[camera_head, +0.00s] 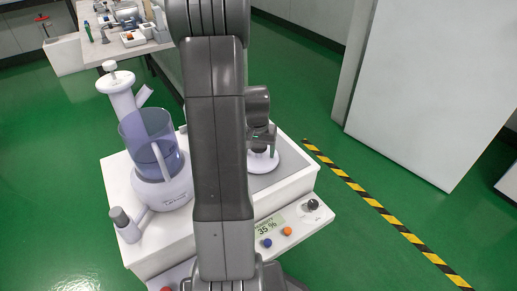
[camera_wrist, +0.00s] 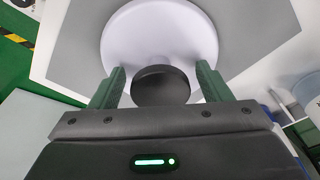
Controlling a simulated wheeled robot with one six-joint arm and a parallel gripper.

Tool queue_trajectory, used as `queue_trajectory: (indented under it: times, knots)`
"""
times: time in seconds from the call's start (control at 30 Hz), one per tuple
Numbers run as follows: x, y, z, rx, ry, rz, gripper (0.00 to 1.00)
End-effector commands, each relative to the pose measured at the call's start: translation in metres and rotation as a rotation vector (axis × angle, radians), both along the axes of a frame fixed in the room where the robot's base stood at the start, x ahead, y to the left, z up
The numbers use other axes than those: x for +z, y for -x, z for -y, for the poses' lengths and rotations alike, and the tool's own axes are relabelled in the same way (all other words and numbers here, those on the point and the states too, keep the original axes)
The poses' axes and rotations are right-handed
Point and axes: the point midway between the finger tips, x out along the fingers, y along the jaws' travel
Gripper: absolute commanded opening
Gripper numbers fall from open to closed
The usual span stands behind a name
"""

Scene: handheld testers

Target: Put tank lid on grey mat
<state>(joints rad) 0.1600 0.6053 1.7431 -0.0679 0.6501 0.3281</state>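The tank lid (camera_wrist: 160,30) is a white disc with a black knob (camera_wrist: 160,86), seen close up in the wrist view. It appears to lie flat on the grey mat (camera_wrist: 250,25). In the head view, part of the lid (camera_head: 262,163) shows beside my arm, over the grey mat (camera_head: 268,182). My gripper (camera_wrist: 160,75) is over the lid, its green fingers on either side of the knob, with a small gap visible on each side. My arm hides part of the mat and lid in the head view.
The blue see-through tank (camera_head: 150,135) stands on the white device at left, its top uncovered. A control panel (camera_head: 285,232) with a display reading 35 % and knobs is at the front. A bench with tools (camera_head: 125,35) stands behind.

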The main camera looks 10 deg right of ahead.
Motion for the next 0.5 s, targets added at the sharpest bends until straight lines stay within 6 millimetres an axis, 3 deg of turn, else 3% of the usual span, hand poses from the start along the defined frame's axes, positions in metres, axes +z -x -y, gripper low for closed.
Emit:
queue_trajectory:
  times: [0.27,0.5]
  knots:
    - [0.013,0.000,0.000,0.000,0.001,0.002,0.71]
    - [0.064,0.007,-0.004,0.000,0.001,0.004,0.71]
